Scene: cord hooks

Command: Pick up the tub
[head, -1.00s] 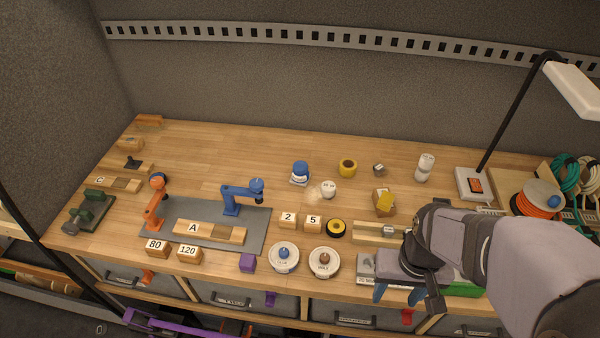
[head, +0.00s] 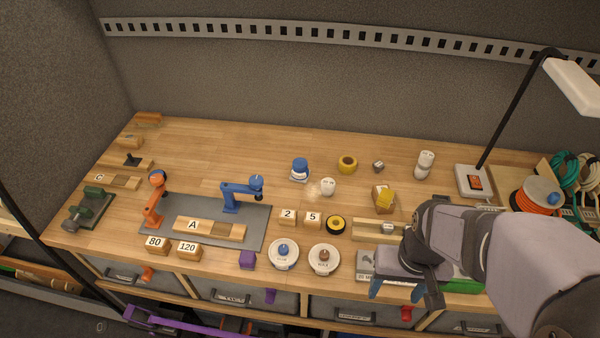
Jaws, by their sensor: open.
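My arm hides part of the bench's front right.
A yellow-and-black roll (head: 335,224) and blocks marked 2 (head: 288,220) and 5 (head: 313,223) lie behind the tubs. A purple block (head: 248,259) is to their left. A lamp base (head: 474,182) stands at the right. The back middle of the bench is mostly clear.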

